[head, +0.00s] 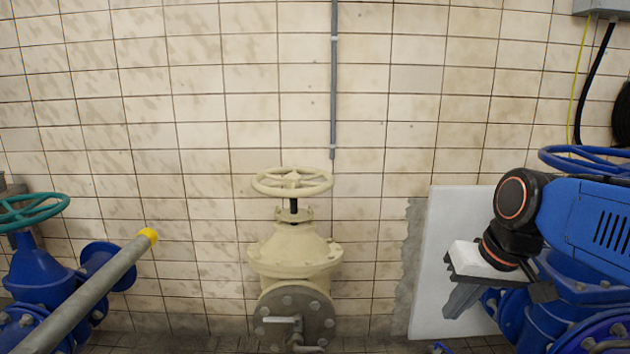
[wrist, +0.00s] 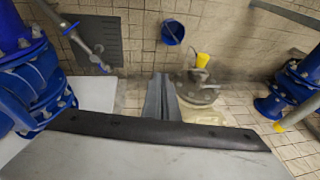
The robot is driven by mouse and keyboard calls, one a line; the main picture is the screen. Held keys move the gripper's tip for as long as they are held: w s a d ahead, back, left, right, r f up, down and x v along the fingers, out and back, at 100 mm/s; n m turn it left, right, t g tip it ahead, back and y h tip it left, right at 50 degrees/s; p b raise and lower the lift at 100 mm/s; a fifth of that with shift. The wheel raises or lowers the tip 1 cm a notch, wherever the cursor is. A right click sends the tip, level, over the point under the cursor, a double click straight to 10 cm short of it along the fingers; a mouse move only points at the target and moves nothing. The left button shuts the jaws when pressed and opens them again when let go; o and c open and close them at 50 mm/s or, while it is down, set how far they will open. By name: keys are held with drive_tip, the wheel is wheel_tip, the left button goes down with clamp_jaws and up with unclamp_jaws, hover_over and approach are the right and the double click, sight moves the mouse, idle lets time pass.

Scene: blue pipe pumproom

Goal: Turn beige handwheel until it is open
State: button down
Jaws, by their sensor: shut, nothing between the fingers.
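The beige handwheel (head: 292,182) lies roughly level on its dark stem, atop a beige valve body (head: 293,250) in the middle of the head view. A grey flange with a small lever tap (head: 297,320) is at the valve's front. My gripper (head: 455,305) is well to the right of the handwheel and lower than it, apart from it, with its fingers pointing down. In the wrist view the fingers of my gripper (wrist: 162,98) are together and empty. A pale beige shape (wrist: 207,114) shows behind them, partly hidden; I cannot tell which part of the valve it is.
A blue valve with a teal handwheel (head: 30,211) stands at left, with a grey pipe with a yellow end (head: 85,300) reaching toward the middle. Blue valve parts with a blue handwheel (head: 580,158) are at right. A white panel (head: 430,270) leans near my gripper. The tiled wall is behind.

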drive_tip(key=w+a+r+n+t, duration=0.1)
drive_tip(key=w+a+r+n, duration=0.2)
drive_tip(key=w+a+r, duration=0.5)
drive_tip(key=w+a+r+n+t+h, duration=0.1)
drive_tip(key=w+a+r+n, duration=0.2)
drive_tip(key=w, duration=0.8)
drive_tip(key=w+a+r+n+t, duration=0.1)
drive_tip(key=w+a+r+n, duration=0.2)
drive_tip(key=w+a+r, duration=0.5)
drive_tip(key=w+a+n, duration=0.3)
drive_tip(key=w+a, duration=0.4)
drive_tip(key=w, duration=0.3)
drive_tip(key=x, duration=1)
drive_tip(key=shift+y, duration=0.3)
drive_tip(key=shift+s+f, duration=0.1)
drive_tip(key=shift+s, duration=0.05)
